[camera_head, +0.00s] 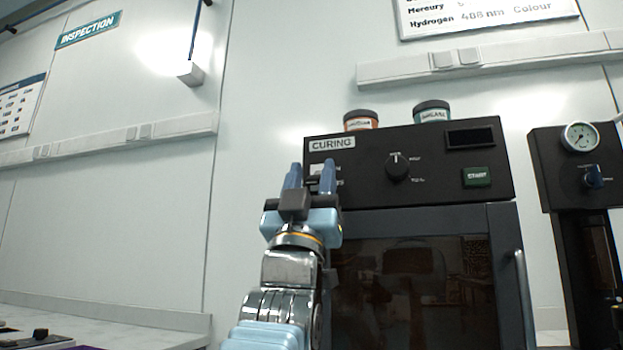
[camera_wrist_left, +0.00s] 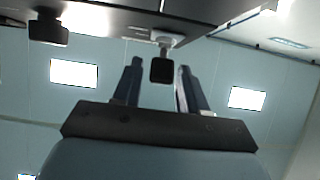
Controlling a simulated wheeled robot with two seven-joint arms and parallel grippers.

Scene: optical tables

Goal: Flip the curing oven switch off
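The curing oven (camera_head: 417,165) has a black panel with a CURING label at its upper left. The switch area (camera_head: 328,168) below that label is mostly hidden behind my left gripper. My left gripper (camera_head: 311,176) points up in front of the panel's left end, its two blue fingers apart. In the left wrist view the fingers (camera_wrist_left: 159,85) are also spread. A dark block on a pale mount, apparently the switch lever (camera_wrist_left: 161,70), shows between them. I cannot tell whether they touch it or which way it is set. My right gripper is not in view.
The panel also carries a round knob (camera_head: 398,167), a green START button (camera_head: 477,177) and a dark display (camera_head: 470,138). Two lidded jars (camera_head: 361,121) (camera_head: 432,112) stand on top. A gauge unit (camera_head: 580,137) stands at the right. Space left of the oven is clear.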

